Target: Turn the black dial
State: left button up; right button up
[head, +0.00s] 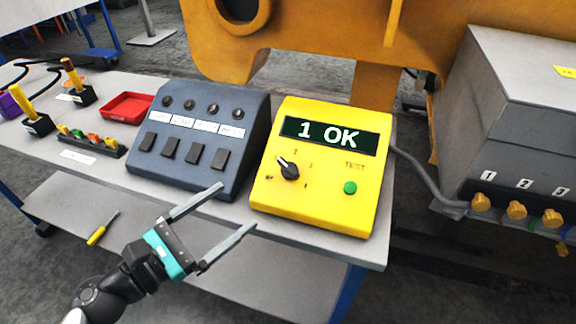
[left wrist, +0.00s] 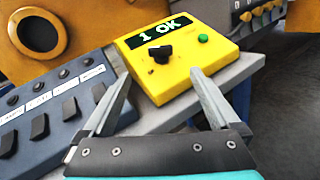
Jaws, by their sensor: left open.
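The black dial (head: 288,168) sits on the sloped face of a yellow tester (head: 318,205). A white pointer on the dial aims up and left, and small position marks surround it. The tester's display (head: 329,135) reads "1 OK", and a green TEST button (head: 350,188) sits right of the dial. The dial also shows in the left wrist view (left wrist: 160,54). My left gripper (head: 238,208) is open and empty, in front of the tester and apart from the dial. In the left wrist view its fingers (left wrist: 163,95) point toward the tester. My right gripper is not in view.
A dark blue switch box (head: 240,170) stands close left of the tester. A red tray (head: 126,106) and several plugs are farther left on the table. A yellow screwdriver (head: 98,236) lies on the lower shelf. A grey cabinet with numbered connectors (head: 510,150) stands right.

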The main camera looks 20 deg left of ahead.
aim_at(285, 170)
pick_arm(q)
jog(key=p+x, duration=0.2)
jog(key=x, duration=1.1)
jog(key=shift+d, duration=0.1)
jog(key=shift+x, duration=0.85)
jog(key=shift+c, duration=0.3)
jog(key=c, duration=1.3)
jog(key=shift+m+h, duration=0.3)
